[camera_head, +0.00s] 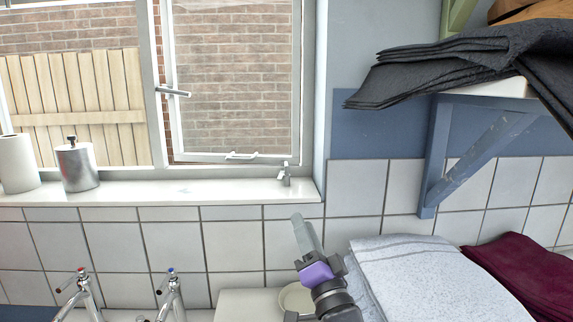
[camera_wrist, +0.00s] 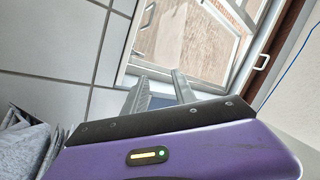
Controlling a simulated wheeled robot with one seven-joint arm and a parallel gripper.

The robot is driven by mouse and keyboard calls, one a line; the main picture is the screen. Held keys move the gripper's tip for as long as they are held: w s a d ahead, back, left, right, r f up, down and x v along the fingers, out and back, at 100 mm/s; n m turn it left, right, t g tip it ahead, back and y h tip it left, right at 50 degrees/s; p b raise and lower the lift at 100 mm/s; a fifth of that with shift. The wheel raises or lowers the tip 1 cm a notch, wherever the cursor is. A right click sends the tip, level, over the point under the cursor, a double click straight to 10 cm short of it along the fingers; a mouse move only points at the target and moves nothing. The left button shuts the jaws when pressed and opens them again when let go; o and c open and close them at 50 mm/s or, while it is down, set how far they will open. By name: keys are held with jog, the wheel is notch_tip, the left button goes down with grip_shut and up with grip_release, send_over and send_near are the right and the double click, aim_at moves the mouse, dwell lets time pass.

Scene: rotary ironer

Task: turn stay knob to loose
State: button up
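A small grey metal fitting (camera_head: 285,175) stands at the right end of the window sill, below the corner of the window frame; it looks like the stay knob, but its setting is too small to read. A white bar-like fitting (camera_head: 241,155) sits on the bottom rail of the window sash. My gripper (camera_head: 298,219) is below the sill, in front of the tiles, with its fingers pointing up toward the grey fitting and apart from it. In the wrist view, the two grey fingers (camera_wrist: 160,82) are spread with nothing between them. I cannot make out the knob there.
A metal canister (camera_head: 77,166) and a white roll (camera_head: 17,163) stand on the sill's left. A blue shelf bracket (camera_head: 437,150) with dark folded cloth (camera_head: 455,62) juts out at right. Two taps (camera_head: 172,290), a pale dish (camera_head: 295,298) and folded towels (camera_head: 430,280) lie below.

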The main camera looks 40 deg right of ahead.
jog(key=w+d+r+m+g+h+p, duration=0.1)
jog(key=w+d+r+m+g+h, duration=0.35)
jog(key=w+d+m, duration=0.65)
jog(key=m+g+y, duration=0.2)
jog(key=m, duration=1.4)
send_near(287, 166)
jog(key=w+d, duration=0.1)
jog(key=w+d+p, duration=0.1)
jog(key=d, duration=0.1)
jog(key=shift+w+d+r, duration=0.1)
jog(key=shift+w+d, duration=0.05)
jog(key=shift+w, duration=0.1)
jog(key=shift+w+m+y, duration=0.35)
jog(key=shift+w+m, duration=0.2)
jog(key=shift+m, duration=0.15)
jog(key=shift+p+x, duration=0.9)
jog(key=shift+x, duration=2.9)
jog(key=shift+w, duration=0.1)
grip_shut()
